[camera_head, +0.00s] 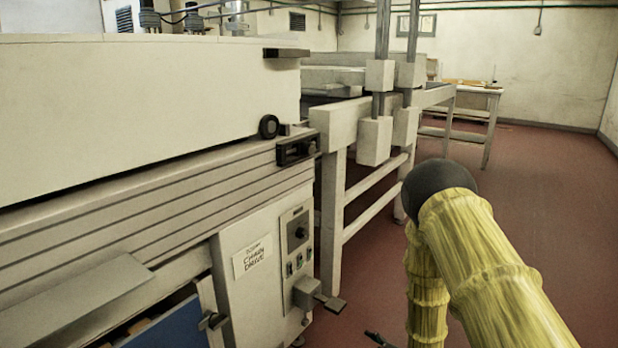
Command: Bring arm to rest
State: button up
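My arm (480,255), in a yellow sleeve with a dark round joint, is bent in the lower right of the head view. One section comes up from the bottom right corner, and another hangs down behind it to the bottom edge. A small dark piece (377,339) at the bottom edge, left of the hanging section, may be part of my gripper. Its fingers cannot be made out, and nothing held can be seen.
A large cream machine (130,95) with a control panel (297,238) and a sign reading "chain drive" fills the left. A lever (318,296) juts out from it. A table (465,112) stands at the back. The red floor (555,200) at right is clear.

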jog(key=s+d+f+m+g+h, duration=0.1)
jog(key=s+f+m+g, duration=0.1)
jog(key=s+f, duration=0.35)
jog(key=s+d+f+m+g+h, duration=0.1)
jog(key=s+d+f+m+h, duration=0.15)
jog(key=s, duration=0.65)
jog(key=s+d+f+m+g, duration=0.1)
jog(key=s+f+m+g, duration=0.15)
jog(key=s, duration=0.55)
jog(key=s+m+g+h, duration=0.2)
jog(key=s+m+g, duration=0.4)
jog(key=s, duration=1.7)
notch_tip(320, 180, up, 35)
jog(key=p, duration=3.6)
jog(key=shift+w+d, duration=0.3)
jog(key=shift+d, duration=0.05)
jog(key=shift+f+t, duration=0.1)
jog(key=shift+t, duration=0.15)
